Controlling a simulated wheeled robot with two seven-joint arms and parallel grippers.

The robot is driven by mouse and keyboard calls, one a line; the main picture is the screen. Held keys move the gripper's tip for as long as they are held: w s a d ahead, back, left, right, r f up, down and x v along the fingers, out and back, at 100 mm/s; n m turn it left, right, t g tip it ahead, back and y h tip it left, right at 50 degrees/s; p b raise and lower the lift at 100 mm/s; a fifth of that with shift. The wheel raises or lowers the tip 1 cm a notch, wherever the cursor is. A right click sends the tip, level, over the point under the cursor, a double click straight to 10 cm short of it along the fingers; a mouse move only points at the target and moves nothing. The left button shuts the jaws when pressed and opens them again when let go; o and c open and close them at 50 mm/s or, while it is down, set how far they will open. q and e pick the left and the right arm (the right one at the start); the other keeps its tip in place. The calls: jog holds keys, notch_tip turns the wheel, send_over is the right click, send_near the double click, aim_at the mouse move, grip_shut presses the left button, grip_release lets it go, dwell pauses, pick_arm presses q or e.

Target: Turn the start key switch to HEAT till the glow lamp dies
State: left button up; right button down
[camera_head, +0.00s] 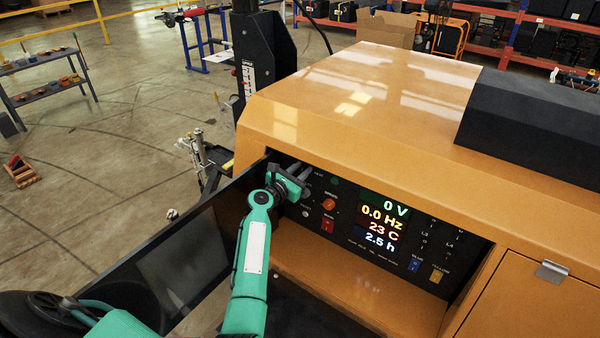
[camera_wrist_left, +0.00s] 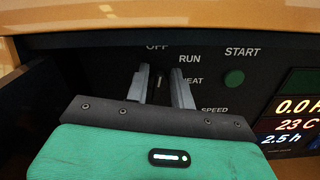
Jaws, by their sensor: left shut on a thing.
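My left gripper (camera_head: 298,173) reaches into the upper left of the black control panel on the orange machine. In the left wrist view its two fingers (camera_wrist_left: 161,88) are shut on the dark start key switch (camera_wrist_left: 157,93), which shows only as a sliver between them. The words OFF, RUN, HEAT and START stand around the switch. The fingers hide much of it, so I cannot tell its exact position. A round orange lamp (camera_head: 328,204) shows on the panel; its label is too small to read, so I cannot tell if it is the glow lamp. My right gripper is not in view.
A green button (camera_wrist_left: 234,78) sits under START. The display (camera_head: 384,223) reads 0 V, 0.0 Hz, 23 C and 2.5 h. Red (camera_head: 327,225), blue (camera_head: 414,265) and yellow (camera_head: 437,276) switches sit lower. An open dark door (camera_head: 200,250) stands left of my left arm.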

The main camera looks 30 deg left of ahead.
pick_arm(q)
jog(key=shift+s+d+f+m+b, duration=0.1)
jog(key=shift+d+f+m+b, duration=0.15)
jog(key=shift+m+b, duration=1.7)
jog(key=shift+w+d+f+m+b, duration=0.25)
jog(key=shift+m+b, duration=0.4)
jog(key=shift+m, duration=2.6)
jog(key=shift+s+d+f+m+b, duration=0.1)
jog(key=shift+s+f+m+b, duration=0.2)
jog(key=shift+m+b, duration=1.65)
jog(key=shift+m+p, duration=0.6)
jog(key=shift+m, duration=0.25)
jog(key=o, duration=0.7)
jog(key=shift+c, duration=0.2)
jog(key=s+a+b, duration=0.2)
jog(key=s+b, duration=0.1)
jog(key=s, duration=1)
jog(key=shift+s, duration=0.25)
